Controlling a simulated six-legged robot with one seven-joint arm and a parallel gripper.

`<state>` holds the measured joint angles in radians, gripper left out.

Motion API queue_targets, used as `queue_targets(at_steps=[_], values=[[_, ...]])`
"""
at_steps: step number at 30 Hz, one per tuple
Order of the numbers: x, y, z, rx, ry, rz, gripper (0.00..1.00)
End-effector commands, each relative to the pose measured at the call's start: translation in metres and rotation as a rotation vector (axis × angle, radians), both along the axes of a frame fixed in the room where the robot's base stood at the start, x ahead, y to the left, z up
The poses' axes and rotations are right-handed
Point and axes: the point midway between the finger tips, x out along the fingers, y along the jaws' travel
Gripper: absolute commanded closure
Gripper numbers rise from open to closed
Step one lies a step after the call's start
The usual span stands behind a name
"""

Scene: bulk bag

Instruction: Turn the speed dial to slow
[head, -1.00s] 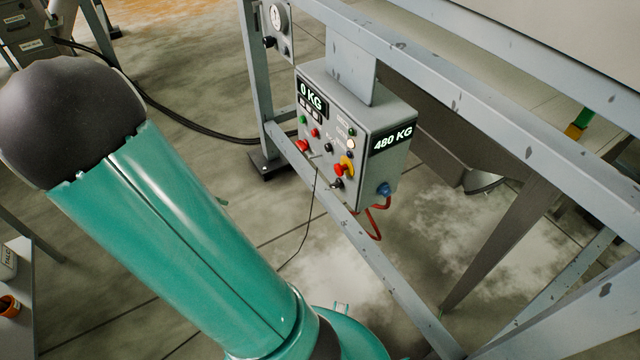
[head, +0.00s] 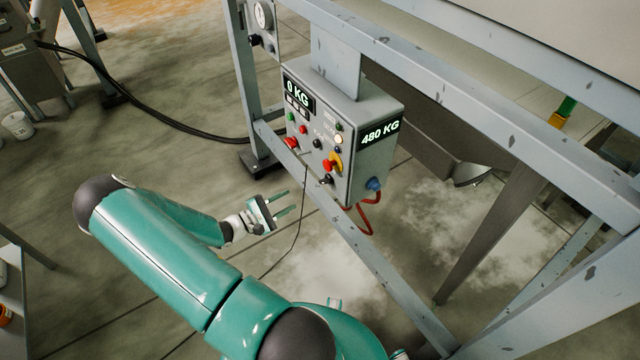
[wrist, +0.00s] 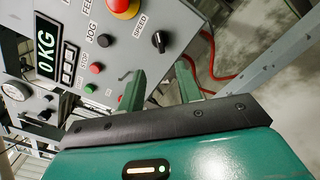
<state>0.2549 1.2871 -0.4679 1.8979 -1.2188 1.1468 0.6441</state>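The speed dial (wrist: 161,41) is a small black knob on the grey control box, with the word SPEED beside it in the wrist view. In the head view it appears to be the black knob (head: 326,180) at the low corner of the box face. Its slow and fast marks are too small to read. My gripper (head: 288,199) is open and empty, left of the box and slightly below the dial. In the wrist view its two green fingers (wrist: 160,78) point toward the panel, apart from the dial.
A red and yellow stop button (head: 333,165) sits close to the dial. The control box (head: 378,155) also carries small buttons, knobs and displays reading 0 KG and 480 KG. Grey frame beams (head: 375,262) run below and around it. A thin black cable (head: 303,215) hangs near my fingers.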

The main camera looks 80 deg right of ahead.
Motion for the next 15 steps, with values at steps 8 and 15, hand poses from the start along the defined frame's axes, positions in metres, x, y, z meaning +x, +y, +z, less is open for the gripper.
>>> queue_targets(at_steps=[8,15], values=[[-0.031,-0.034,0.001,0.000,-0.001,-0.005,0.65],[-0.062,-0.069,0.000,0.001,-0.001,-0.006,0.65]])
